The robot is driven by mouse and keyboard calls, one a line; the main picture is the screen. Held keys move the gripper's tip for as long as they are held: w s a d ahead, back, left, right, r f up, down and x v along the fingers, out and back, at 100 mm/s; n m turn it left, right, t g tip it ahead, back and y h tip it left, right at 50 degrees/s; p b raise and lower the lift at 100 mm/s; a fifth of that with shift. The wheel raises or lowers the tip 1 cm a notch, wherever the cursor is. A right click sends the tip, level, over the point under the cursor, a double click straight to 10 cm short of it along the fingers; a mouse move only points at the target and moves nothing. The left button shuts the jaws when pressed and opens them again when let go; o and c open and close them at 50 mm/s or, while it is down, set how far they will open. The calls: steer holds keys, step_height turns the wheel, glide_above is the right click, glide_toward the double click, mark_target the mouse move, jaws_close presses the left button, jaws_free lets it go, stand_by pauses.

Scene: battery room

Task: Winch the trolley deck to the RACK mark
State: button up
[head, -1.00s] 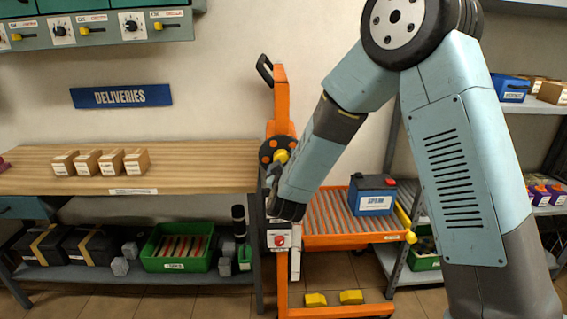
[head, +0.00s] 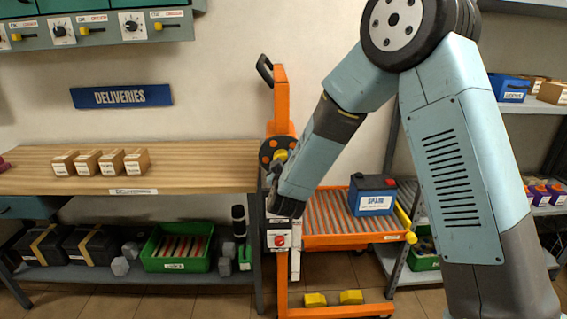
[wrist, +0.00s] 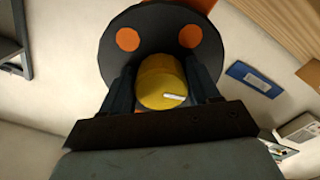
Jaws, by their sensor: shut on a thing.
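The orange trolley (head: 281,95) stands between the bench and the shelf rack. Its roller deck (head: 325,226) carries a blue SPARE battery (head: 372,196) and sits a little below the bench top. The winch wheel (head: 268,150) is a dark disc with orange spots on the mast, and it fills the top of the wrist view (wrist: 110,55). My gripper (wrist: 162,85) is shut on the wheel's yellow knob (wrist: 160,80), one finger on each side. In the head view my arm partly covers the wheel and knob. I cannot make out a RACK mark.
The wooden bench (head: 200,165) at left holds several small boxes. A green bin (head: 180,248) stands on its lower shelf. The metal rack (head: 398,150) is close on the deck's right. Two yellow chocks (head: 315,299) lie at the trolley's base.

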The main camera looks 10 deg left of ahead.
steer(key=shift+a+f+m, duration=0.1)
steer(key=shift+m, duration=1.8)
steer(key=o, duration=1)
steer(key=shift+c, duration=0.2)
steer(key=shift+s, duration=0.15)
steer(key=v, duration=1.3)
steer(key=shift+s, duration=0.25)
